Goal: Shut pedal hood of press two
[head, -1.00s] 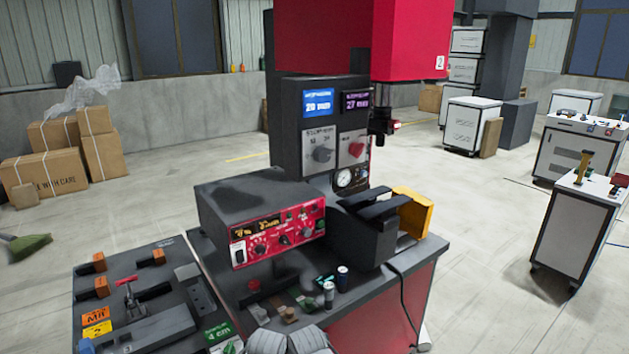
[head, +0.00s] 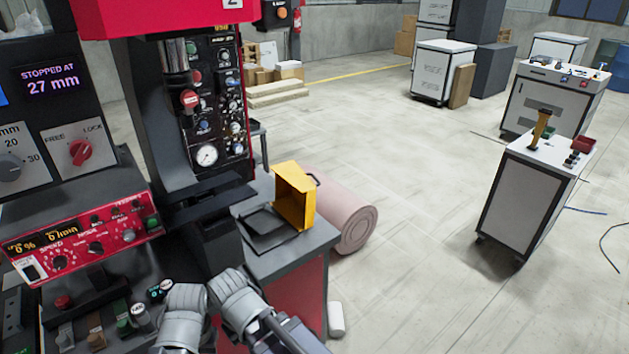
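The press marked 2 has a red head (head: 165,16) at the top of the head view, and a dark column (head: 155,130) below it. A yellow hood (head: 296,196) with a small dark handle stands tipped up at the right end of the press's bench. Its hollow side faces left, toward a flat black pedal-like plate (head: 270,230) that lies uncovered beside it. Grey links of my arms show at the bottom, left of and below the hood and apart from it. Neither gripper's fingers can be seen.
A red control panel (head: 85,240) and a purple display reading "stopped at 27 mm" (head: 50,80) are at left. A pink roll (head: 345,210) lies on the floor behind the bench. A white cart (head: 530,195) stands at right. The floor between is clear.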

